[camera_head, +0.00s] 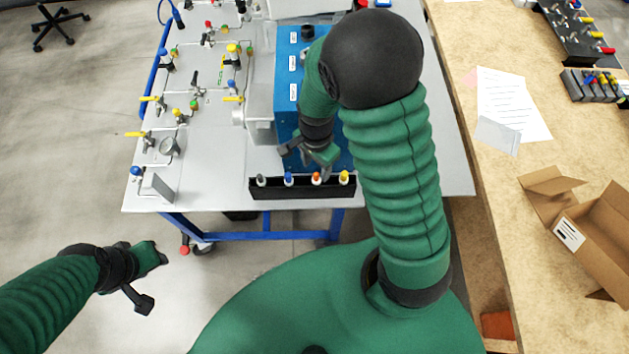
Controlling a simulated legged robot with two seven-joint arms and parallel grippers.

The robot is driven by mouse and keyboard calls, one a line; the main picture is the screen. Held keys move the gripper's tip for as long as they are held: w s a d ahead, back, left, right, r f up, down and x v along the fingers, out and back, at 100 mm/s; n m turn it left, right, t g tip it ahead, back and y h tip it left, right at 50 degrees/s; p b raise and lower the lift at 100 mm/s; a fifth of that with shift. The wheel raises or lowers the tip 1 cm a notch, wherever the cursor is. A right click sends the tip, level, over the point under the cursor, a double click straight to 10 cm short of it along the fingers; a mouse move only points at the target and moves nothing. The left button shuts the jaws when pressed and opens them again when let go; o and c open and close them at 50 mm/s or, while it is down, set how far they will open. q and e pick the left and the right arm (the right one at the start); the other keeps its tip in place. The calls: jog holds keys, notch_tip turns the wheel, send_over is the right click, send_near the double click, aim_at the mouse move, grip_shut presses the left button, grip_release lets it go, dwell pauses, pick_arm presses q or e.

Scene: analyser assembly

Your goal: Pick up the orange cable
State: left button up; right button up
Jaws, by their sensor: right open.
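The orange cable (316,180) shows as a small orange-topped plug in a black rack (300,189) at the front edge of the grey table. It stands between a blue plug (289,180) and a yellow plug (344,178); a grey plug (262,181) is at the left end. My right gripper (308,166) is open just behind and above the rack, close to the orange plug; I cannot tell whether it touches it. My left gripper (152,280) hangs over the floor left of the table, away from the rack; its jaw opening is unclear.
A blue box (285,92) stands behind the rack. Valves, pipes and a gauge (168,146) fill the left of the table (225,190). A wooden bench on the right holds papers (510,105) and an open cardboard box (590,235).

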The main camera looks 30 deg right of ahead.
aim_at(316, 174)
notch_tip(316, 174, down, 5)
jog(key=shift+d+r+p, duration=0.1)
jog(key=shift+p, duration=0.2)
jog(key=shift+w+f, duration=0.1)
jog(key=shift+f, duration=0.4)
jog(key=shift+r, duration=0.1)
grip_shut()
